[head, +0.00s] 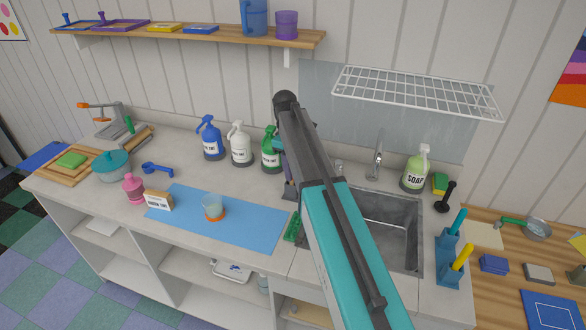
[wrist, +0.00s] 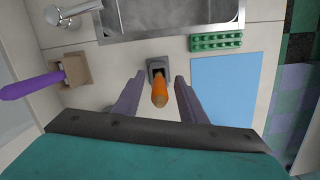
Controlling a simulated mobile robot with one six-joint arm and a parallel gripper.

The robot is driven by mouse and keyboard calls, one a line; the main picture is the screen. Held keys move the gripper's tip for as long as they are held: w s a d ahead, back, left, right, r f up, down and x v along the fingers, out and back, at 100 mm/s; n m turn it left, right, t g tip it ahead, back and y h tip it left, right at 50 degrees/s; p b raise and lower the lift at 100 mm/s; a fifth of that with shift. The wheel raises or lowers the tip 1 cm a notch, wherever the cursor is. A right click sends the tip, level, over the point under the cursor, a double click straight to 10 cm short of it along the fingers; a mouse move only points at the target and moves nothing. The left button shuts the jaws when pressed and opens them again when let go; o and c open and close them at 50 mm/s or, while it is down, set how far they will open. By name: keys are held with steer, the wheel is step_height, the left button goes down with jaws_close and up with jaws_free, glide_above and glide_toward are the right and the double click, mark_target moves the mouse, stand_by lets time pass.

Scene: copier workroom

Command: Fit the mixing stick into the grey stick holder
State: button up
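The mixing stick is an orange rod (wrist: 159,92) in the middle of the wrist view. Its far end is at the dark opening of the small grey stick holder (wrist: 155,64), and its near end points towards the camera. It looks seated in the opening, though how deep I cannot tell. My gripper (wrist: 159,78) is open, with one finger on each side of the stick and a visible gap on both sides. In the head view my arm hides the stick and most of the area around the holder.
A purple stick (wrist: 20,90) stands in a brown holder (wrist: 76,70) at the left. The sink (wrist: 170,18), a green studded block (wrist: 216,42) and a blue mat (wrist: 222,88) are close by. Spray bottles, including a white one (head: 240,146), line the wall.

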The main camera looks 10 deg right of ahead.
step_height(320, 180, up, 14)
steer(key=w+a+b, duration=0.1)
steer(key=b, duration=0.3)
steer(key=shift+f+b, duration=0.15)
steer(key=shift+b, duration=0.15)
stand_by(0.5)
steer(key=shift+f, duration=0.1)
stand_by(0.7)
